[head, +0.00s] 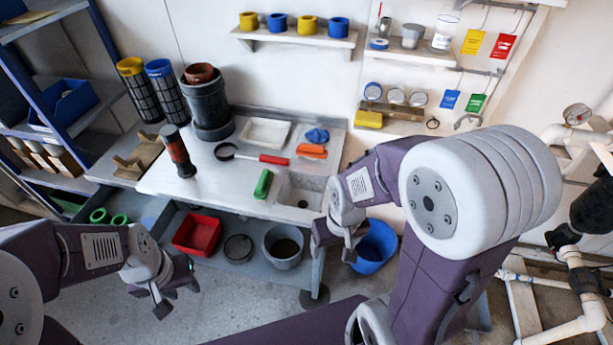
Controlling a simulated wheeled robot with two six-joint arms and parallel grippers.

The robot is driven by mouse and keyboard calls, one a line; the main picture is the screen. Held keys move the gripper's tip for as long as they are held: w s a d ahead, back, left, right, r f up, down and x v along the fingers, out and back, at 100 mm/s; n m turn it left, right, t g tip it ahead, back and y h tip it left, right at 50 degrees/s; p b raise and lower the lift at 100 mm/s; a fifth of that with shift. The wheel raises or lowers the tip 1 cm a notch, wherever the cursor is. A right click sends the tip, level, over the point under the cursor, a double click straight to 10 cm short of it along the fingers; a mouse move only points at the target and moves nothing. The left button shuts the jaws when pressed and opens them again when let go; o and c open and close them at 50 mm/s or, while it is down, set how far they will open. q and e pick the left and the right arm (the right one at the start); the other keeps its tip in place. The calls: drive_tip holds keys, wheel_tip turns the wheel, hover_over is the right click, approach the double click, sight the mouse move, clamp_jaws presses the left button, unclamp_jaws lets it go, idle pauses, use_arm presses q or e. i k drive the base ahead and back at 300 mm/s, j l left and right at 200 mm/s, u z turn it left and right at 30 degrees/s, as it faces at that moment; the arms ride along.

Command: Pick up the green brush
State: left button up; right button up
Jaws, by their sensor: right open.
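The green brush (264,184) lies on the grey workbench (205,187) near its front edge, just left of the sink basin (300,190). Its bristles are not clear from here. My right gripper (334,255) is open and empty, in front of the bench's right end, to the right of and nearer than the brush. My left gripper (178,299) hangs over the floor at lower left, in front of the bench and away from the brush. Its fingers look apart with nothing between them.
A red-handled tool (272,160), orange brush (312,151), blue cloth (317,135) and white tray (265,132) lie behind the brush. A dark red-banded cylinder (179,152) stands left. A blue bucket (375,248) is beside my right gripper. Bare bench lies left of the brush.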

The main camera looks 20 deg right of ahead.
sight(261, 193)
drive_tip(key=z, duration=0.2)
drive_tip(key=i+j+z, duration=0.15)
drive_tip(key=i+j, duration=0.25)
drive_tip(key=i+j+z, duration=0.15)
drive_tip(key=i+j, duration=0.2)
drive_tip(key=j, duration=0.25)
